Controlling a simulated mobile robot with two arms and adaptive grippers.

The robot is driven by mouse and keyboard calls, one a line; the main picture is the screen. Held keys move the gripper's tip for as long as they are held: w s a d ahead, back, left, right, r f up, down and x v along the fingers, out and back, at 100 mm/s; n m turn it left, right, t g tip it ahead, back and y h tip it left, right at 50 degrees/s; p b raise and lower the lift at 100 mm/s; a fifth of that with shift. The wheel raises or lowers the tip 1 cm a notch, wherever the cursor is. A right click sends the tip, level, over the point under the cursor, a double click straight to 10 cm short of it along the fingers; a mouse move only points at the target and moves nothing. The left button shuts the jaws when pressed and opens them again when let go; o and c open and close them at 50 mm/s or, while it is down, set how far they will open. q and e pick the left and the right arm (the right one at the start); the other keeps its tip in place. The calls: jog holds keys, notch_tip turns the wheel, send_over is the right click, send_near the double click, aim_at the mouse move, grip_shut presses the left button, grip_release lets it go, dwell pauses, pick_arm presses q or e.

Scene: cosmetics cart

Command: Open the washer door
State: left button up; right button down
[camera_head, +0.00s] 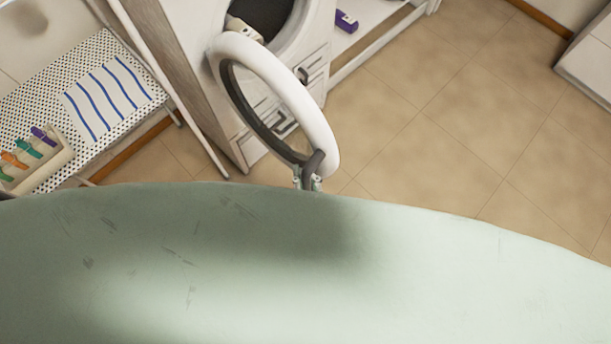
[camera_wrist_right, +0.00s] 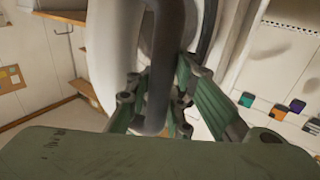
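The white washer (camera_head: 316,62) stands at the top middle of the head view, its dark drum opening partly visible. Its round door (camera_head: 322,125), a white ring with a grey inner rim, is swung out wide from the front. My right gripper (camera_head: 308,183) is at the door's lower outer edge. In the right wrist view, its green fingers (camera_wrist_right: 160,88) lie on both sides of the grey door handle (camera_wrist_right: 160,60) and close on it. The white door ring (camera_wrist_right: 112,60) also shows there. My left gripper is not in view.
A dotted shelf (camera_head: 95,60) left of the washer bears a striped cloth (camera_head: 108,98) and a bin (camera_head: 52,165) with coloured items. A purple item (camera_head: 346,21) lies right of the washer. The tiled floor (camera_head: 460,120) to the right is clear.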

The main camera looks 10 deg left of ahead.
jog(key=c, duration=2)
grip_release()
jog(key=shift+s+d+f, duration=0.2)
jog(key=shift+s+f, duration=0.05)
jog(key=shift+f, duration=0.1)
jog(key=o, duration=0.4)
jog(key=shift+s+d+r, duration=0.1)
jog(key=shift+r, duration=0.2)
jog(key=v, duration=1.1)
jog(key=shift+s, duration=0.35)
